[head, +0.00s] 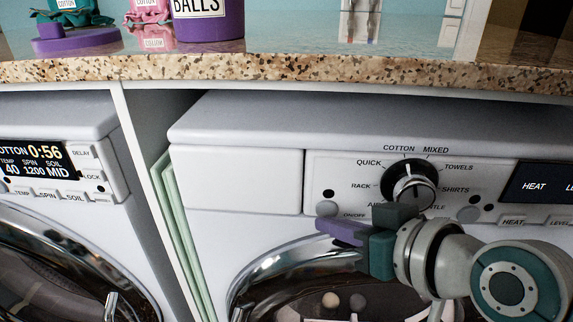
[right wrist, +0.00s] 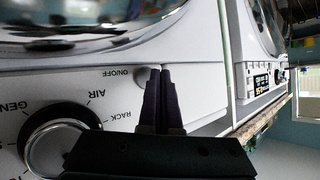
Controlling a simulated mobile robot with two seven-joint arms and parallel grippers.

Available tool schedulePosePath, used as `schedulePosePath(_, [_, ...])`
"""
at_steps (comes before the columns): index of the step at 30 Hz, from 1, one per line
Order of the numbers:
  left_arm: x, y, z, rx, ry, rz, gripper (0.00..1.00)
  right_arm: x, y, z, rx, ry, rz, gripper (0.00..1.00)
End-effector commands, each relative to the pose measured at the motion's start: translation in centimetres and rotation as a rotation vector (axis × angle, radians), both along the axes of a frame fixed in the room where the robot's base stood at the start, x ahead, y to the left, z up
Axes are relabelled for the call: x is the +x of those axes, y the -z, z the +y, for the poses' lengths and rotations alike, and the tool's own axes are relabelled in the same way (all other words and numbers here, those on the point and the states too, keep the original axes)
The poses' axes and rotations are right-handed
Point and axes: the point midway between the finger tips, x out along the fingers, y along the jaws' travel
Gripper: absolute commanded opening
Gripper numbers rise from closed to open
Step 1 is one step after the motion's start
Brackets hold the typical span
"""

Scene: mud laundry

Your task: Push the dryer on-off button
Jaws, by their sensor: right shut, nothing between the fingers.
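The dryer (head: 240,180) is the white machine on the right, with a dark round door below its control panel. Its grey round on-off button (head: 327,208) sits at the panel's left, beside the ON/OFF label. My right gripper (head: 322,226) is shut and empty, its purple fingertips just below the button in the head view. In the right wrist view the closed fingertips (right wrist: 160,70) overlap the button's edge beside the label (right wrist: 115,73). I cannot tell whether they touch it. My left gripper is not in view.
The program dial (head: 410,187) and a dark display (head: 543,184) are right of the button. A washer (head: 60,120) stands left beyond a panel divider. A granite countertop (head: 290,70) runs above, carrying a purple container (head: 208,30).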

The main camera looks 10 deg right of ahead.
Motion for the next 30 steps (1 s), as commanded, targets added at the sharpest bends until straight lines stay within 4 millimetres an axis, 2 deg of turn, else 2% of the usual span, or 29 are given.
schedulePosePath(7, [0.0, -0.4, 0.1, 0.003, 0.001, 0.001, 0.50, -0.5, -0.1, 0.1, -0.001, 0.000, 0.002, 0.00])
schedulePosePath(21, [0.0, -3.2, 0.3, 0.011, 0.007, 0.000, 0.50, -5.3, -0.1, 1.5, 0.001, -0.001, 0.003, 0.00])
schedulePosePath(30, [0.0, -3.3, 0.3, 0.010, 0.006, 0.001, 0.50, -5.8, 0.1, 1.7, 0.000, 0.000, 0.000, 0.00])
